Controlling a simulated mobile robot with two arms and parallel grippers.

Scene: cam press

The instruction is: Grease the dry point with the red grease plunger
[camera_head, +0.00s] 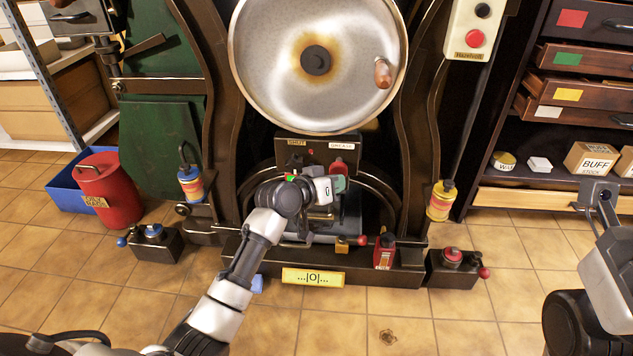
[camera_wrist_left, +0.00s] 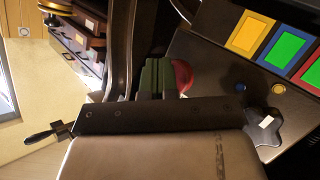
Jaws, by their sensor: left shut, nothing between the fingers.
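The red grease plunger (camera_head: 338,165) is a red knob below a GREASE label on the dark panel under the big disc. A dark red rounded thing (camera_wrist_left: 182,77), apparently this knob, shows in the left wrist view. My left gripper (camera_head: 340,184) is at the panel just below the knob, its green fingers shut and empty. The fingers (camera_wrist_left: 153,75) partly cover the red thing; I cannot tell whether they touch it. A rusty brown ring surrounds the disc's hub (camera_head: 316,61); I cannot tell which place is the dry point. My right arm is at the right edge, its fingers unclear.
The metal disc (camera_head: 270,30) has a wooden handle (camera_head: 382,73). A red can (camera_head: 108,190) stands on the floor at left. A red bottle (camera_head: 384,251) and a red-knobbed box (camera_head: 452,265) stand at the press base. A shelf with a BUFF box (camera_head: 593,158) is at right.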

